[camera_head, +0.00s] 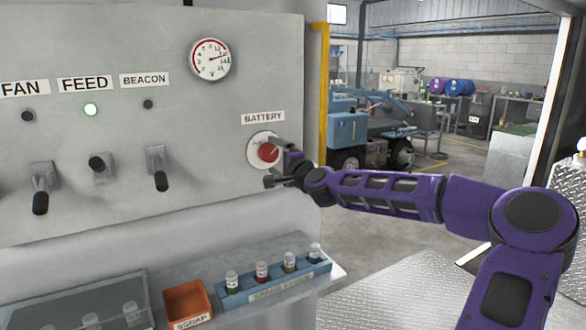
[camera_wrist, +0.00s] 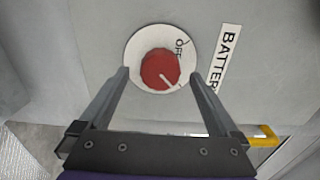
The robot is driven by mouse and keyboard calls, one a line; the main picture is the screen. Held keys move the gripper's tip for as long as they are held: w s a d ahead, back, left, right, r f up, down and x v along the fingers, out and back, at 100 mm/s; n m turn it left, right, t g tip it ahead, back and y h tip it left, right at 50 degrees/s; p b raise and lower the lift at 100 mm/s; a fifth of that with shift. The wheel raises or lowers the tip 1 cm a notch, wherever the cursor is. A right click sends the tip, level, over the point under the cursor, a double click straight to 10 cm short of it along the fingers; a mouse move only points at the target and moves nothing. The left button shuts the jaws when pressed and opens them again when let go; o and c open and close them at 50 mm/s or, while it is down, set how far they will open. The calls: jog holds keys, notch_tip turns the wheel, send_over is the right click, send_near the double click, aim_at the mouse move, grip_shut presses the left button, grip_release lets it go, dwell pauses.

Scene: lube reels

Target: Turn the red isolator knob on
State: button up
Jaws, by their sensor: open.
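The red isolator knob (camera_head: 267,152) sits on a round white dial plate under the BATTERY label (camera_head: 263,118), at the right end of the grey panel. In the wrist view the red knob (camera_wrist: 159,69) shows a white pointer line aimed to the lower right. The word OFF (camera_wrist: 181,48) is printed on the plate at upper right of the knob; any ON mark is hidden or unreadable. My gripper (camera_head: 280,162) is at the panel in front of the knob. Its fingers (camera_wrist: 160,76) are open, one on each side of the knob, with gaps visible.
Several toggle levers (camera_head: 157,167) stick out of the panel to the left. Below are a blue rack of vials (camera_head: 274,287), an orange scrap bin (camera_head: 188,304) and a clear-lidded case (camera_head: 85,308). A yellow post (camera_head: 320,85) stands right of the panel.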

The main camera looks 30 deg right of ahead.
jog(key=s, duration=1.6)
jog(key=shift+d+p, duration=0.25)
jog(key=shift+p, duration=0.2)
